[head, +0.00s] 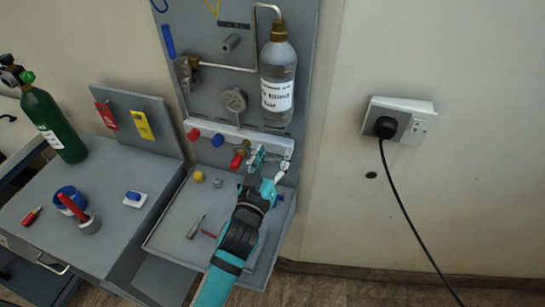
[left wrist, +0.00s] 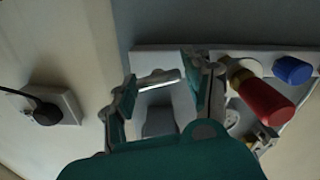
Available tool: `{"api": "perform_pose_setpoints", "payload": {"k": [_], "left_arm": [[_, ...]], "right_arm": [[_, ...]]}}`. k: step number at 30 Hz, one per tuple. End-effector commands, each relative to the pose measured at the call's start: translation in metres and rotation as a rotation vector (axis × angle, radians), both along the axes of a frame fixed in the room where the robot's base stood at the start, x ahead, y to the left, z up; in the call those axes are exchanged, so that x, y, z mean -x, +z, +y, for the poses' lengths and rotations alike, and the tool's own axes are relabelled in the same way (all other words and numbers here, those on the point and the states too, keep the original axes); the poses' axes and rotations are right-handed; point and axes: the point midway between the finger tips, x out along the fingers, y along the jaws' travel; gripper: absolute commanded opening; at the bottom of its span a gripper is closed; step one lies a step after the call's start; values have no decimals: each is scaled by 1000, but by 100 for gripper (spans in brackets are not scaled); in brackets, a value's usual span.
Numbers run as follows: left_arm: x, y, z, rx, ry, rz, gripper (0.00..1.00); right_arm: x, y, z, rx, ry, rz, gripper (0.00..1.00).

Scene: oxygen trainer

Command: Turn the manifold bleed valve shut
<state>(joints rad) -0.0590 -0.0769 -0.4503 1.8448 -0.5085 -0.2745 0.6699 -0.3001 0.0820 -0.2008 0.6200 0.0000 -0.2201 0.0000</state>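The white manifold bar (head: 225,130) runs across the lower part of the grey panel. At its right end is a small silver lever (head: 284,168), which looks like the bleed valve. In the left wrist view the silver lever (left wrist: 155,79) lies roughly level in front of the white manifold end (left wrist: 180,97). My left gripper (head: 268,160) is at this right end of the manifold. In the left wrist view its fingers (left wrist: 163,95) are apart, one on each side of the lever; contact is not clear. My right gripper is in neither view.
A red valve knob with a brass stem (head: 238,159) is just left of my gripper, also close in the left wrist view (left wrist: 266,100). A blue knob (head: 217,140) is beyond it. A labelled bottle (head: 278,85) hangs above. A tray (head: 165,239) with small tools lies below.

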Motion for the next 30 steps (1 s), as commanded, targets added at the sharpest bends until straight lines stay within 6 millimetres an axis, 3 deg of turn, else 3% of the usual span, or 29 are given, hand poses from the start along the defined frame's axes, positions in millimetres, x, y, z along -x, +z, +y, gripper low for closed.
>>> {"api": "perform_pose_setpoints", "payload": {"k": [1, 9, 20, 30], "left_arm": [[0, 0, 0, 0, 0, 0, 42], [0, 0, 0, -1, 0, 0, 8], [0, 0, 0, -61, 0, -19, 8], [1, 1, -1, -303, 0, -96, 8]], "right_arm": [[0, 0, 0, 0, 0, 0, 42], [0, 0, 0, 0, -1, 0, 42], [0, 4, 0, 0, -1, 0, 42], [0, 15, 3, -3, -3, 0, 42]]}}
